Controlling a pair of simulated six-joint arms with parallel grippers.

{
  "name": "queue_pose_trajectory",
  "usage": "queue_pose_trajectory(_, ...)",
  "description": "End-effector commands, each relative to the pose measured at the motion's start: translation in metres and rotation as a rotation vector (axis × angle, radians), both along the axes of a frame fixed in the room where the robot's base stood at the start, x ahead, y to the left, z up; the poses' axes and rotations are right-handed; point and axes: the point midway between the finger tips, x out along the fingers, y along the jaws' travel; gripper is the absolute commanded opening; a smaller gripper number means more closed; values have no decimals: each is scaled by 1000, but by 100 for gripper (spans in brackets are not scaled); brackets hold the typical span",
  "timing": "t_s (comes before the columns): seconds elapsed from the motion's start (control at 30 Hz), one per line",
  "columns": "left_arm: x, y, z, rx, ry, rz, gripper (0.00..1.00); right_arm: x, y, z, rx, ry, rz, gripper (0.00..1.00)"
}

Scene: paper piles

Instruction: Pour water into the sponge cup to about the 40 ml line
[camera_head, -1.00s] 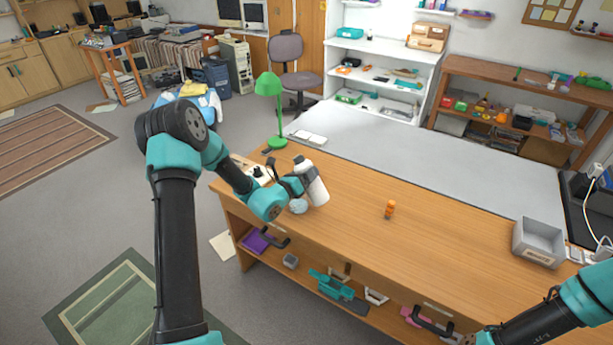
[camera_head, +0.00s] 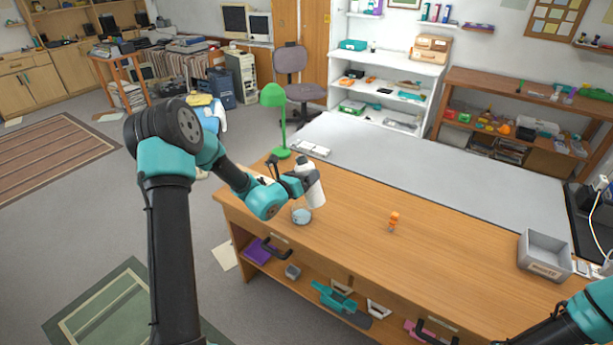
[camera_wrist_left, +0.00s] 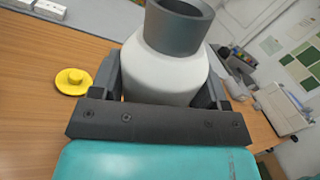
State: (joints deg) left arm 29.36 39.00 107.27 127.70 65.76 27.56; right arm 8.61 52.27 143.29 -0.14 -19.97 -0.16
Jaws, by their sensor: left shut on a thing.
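A white bottle (camera_head: 313,190) is held in my left gripper (camera_head: 306,184) over the left part of the wooden desk. It is slightly tilted in the head view. In the left wrist view the bottle (camera_wrist_left: 165,68) with its grey collar sits between both fingers of the gripper (camera_wrist_left: 160,90). A small pale blue cup (camera_head: 301,216) stands on the desk just below and left of the bottle. Its markings and water level are too small to read. My right arm shows at the lower right, but its gripper is out of the picture.
A green lamp (camera_head: 273,110) stands at the desk's back left. A small orange item (camera_head: 394,221) is mid-desk, and a grey bin (camera_head: 544,253) is at the right. A yellow disc-shaped item (camera_wrist_left: 73,81) shows in the left wrist view. The desk's middle is mostly clear.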

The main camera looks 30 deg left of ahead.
Motion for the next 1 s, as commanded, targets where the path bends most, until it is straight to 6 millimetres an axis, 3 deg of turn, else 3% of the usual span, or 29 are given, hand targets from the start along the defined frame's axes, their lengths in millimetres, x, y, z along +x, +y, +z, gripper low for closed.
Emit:
queue_pose_trajectory(0.4,1,12,0,192,-20,1,40,0,0,0,0,0,0,50)
queue_pose_trajectory(0.77,1,13,0,213,-23,0,40,0,0,0,0,0,0,50)
queue_pose_trajectory(1.0,2,21,-3,322,-35,1,40,0,0,0,0,0,0,50)
